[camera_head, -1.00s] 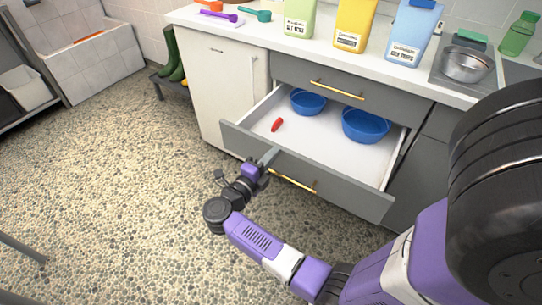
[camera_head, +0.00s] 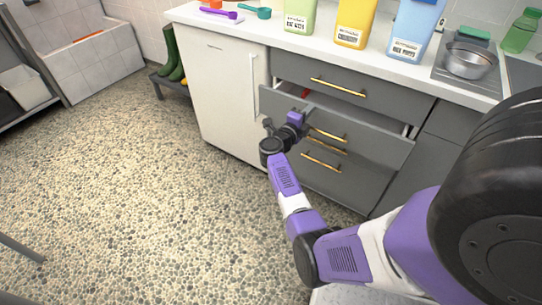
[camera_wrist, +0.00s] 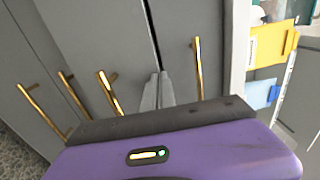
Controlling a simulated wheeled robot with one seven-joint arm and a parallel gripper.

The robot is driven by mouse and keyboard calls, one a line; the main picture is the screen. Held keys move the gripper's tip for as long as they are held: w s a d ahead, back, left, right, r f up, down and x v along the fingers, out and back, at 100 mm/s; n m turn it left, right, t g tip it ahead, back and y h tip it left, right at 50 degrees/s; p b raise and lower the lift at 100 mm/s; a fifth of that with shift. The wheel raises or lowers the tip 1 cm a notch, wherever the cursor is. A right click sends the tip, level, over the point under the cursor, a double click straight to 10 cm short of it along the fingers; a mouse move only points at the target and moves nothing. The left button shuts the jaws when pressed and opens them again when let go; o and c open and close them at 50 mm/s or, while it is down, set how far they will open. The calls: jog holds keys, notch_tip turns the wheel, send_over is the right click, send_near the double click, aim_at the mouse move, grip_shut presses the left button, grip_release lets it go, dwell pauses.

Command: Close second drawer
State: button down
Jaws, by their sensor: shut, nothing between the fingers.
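The second drawer (camera_head: 365,140) has a grey front with a gold handle and stands slightly open under the top drawer. Its front edge still sticks out from the cabinet, with a narrow gap above it. A bit of a red item (camera_head: 305,93) shows inside; the blue bowls are hidden. My gripper (camera_head: 304,111) is shut and empty at the upper left part of the drawer front. In the wrist view its fingertips (camera_wrist: 158,88) are together near the grey front, beside a gold handle (camera_wrist: 110,92). Whether they touch the front I cannot tell.
The top drawer (camera_head: 383,100) is shut, and lower drawers sit below. A white cabinet door (camera_head: 225,100) is to the left. The counter holds coloured containers (camera_head: 354,22) and a metal bowl (camera_head: 468,62). The pebbled floor (camera_head: 130,190) at the left is clear.

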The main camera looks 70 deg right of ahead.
jog(key=shift+b+x, duration=0.45)
jog(key=shift+x, duration=1.85)
jog(key=shift+a, duration=0.15)
